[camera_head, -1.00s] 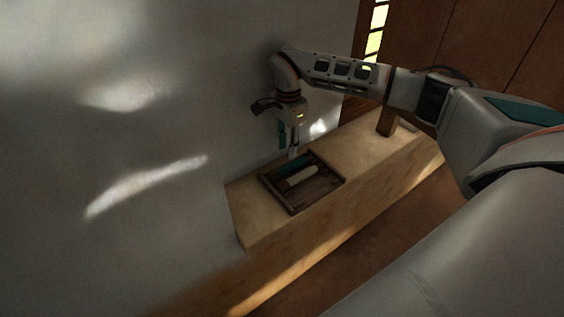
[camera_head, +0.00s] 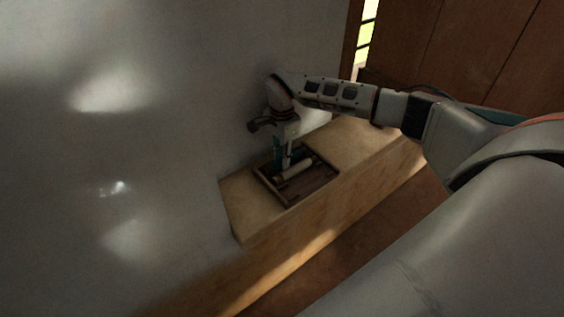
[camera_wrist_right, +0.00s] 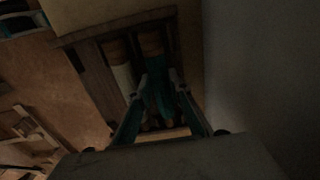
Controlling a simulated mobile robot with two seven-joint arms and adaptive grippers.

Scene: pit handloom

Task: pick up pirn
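A dark wooden tray (camera_head: 313,190) lies on a pale ledge and holds two pirns side by side. The cream pirn (camera_head: 295,170) shows clearly; in the right wrist view it (camera_wrist_right: 123,80) lies left of the fingers. The teal pirn (camera_wrist_right: 158,97) with its brown end lies beside it, nearer the wall, and is mostly hidden by my gripper in the head view. My right gripper (camera_head: 284,164) points down into the tray. In the right wrist view its fingers (camera_wrist_right: 160,82) stand apart, one on each side of the teal pirn. Contact cannot be made out. My left gripper is out of view.
The pale ledge (camera_head: 350,145) is clear to the right of the tray. A grey wall (camera_head: 130,150) rises close behind the tray and my gripper. Brown wooden panels (camera_head: 470,50) stand at the back right.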

